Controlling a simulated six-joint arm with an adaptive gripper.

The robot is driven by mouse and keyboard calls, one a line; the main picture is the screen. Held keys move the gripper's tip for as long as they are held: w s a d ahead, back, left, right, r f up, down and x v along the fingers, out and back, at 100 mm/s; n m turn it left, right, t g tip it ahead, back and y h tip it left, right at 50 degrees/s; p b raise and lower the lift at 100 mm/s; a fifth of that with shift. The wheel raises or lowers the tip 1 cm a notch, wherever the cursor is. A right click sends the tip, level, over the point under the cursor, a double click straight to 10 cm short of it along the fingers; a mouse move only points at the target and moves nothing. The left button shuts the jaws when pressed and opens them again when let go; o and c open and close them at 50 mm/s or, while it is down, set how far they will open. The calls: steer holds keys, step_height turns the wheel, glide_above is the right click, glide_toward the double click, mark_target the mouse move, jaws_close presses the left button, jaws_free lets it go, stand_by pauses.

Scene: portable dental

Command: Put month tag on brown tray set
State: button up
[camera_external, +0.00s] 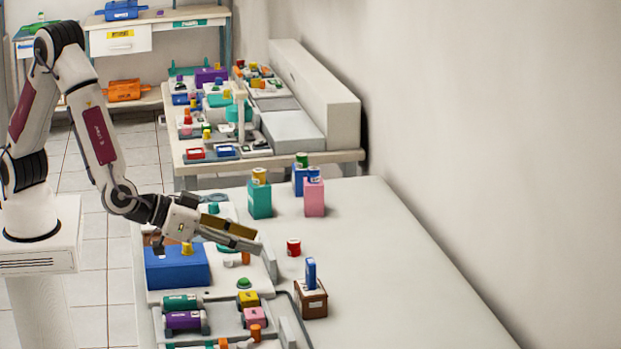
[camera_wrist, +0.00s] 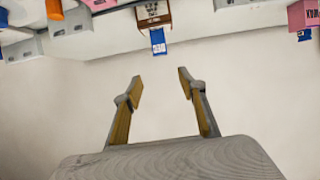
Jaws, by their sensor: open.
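A small brown box (camera_external: 312,301), which looks like the brown tray set, stands on the white table right of the grey trays. An upright blue tag (camera_external: 310,272) with a pale label is on top of it. I cannot read whether this is the month tag. In the wrist view the brown box (camera_wrist: 152,12) and blue tag (camera_wrist: 158,41) appear upside down at the top, beyond my fingertips. My gripper (camera_external: 247,237) is above the trays, left of and farther back than the brown box. In the wrist view my gripper (camera_wrist: 160,76) is open, with nothing between its fingers.
A red canister (camera_external: 293,248) stands behind the brown box. Teal (camera_external: 260,202) and pink (camera_external: 314,199) boxes stand farther back. A blue box (camera_external: 177,268) and several coloured pieces crowd the left side. The table's right side (camera_external: 400,270) is clear up to the wall.

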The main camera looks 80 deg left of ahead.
steer(key=s+a+r+m+g+h, duration=0.1)
steer(key=s+a+r+g+h, duration=0.3)
steer(key=a+r, duration=0.9)
steer(key=s+a+n+g+y, duration=0.1)
steer(key=s+a+g+y, duration=0.2)
steer(key=s+a, duration=1.8)
steer(key=s+y, duration=0.1)
steer(key=s, duration=0.2)
steer(key=shift+a+g, duration=0.3)
steer(key=shift+a, duration=0.1)
